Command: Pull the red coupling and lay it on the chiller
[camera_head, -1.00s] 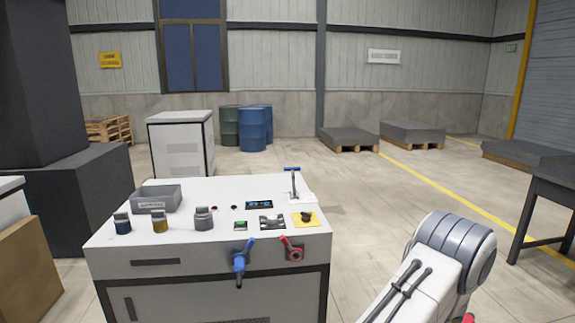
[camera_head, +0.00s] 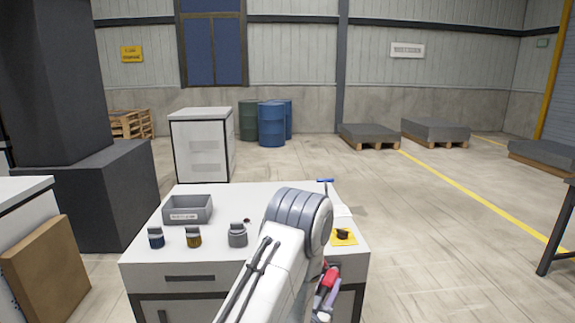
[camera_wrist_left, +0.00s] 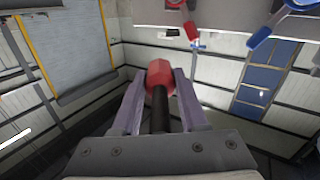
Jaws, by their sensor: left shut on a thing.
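My left gripper (camera_head: 324,295) hangs in front of the right part of the near white cabinet (camera_head: 150,262), partly hidden by my arm. It is shut on the red coupling (camera_head: 331,276). In the left wrist view, the red coupling (camera_wrist_left: 160,76) shows between the fingertips, with a black stem (camera_wrist_left: 159,118) running back toward the palm. The coupling is apart from the cabinet's front. No label names the chiller; the near cabinet may be it. My right gripper is not in view.
On the cabinet top are a grey bin (camera_head: 188,210), small jars (camera_head: 194,237) and a yellow-based knob (camera_head: 343,236). The wrist view shows a red-handled valve (camera_wrist_left: 190,28) and a blue lever (camera_wrist_left: 262,36). My arm hides part of the top. Open floor lies right.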

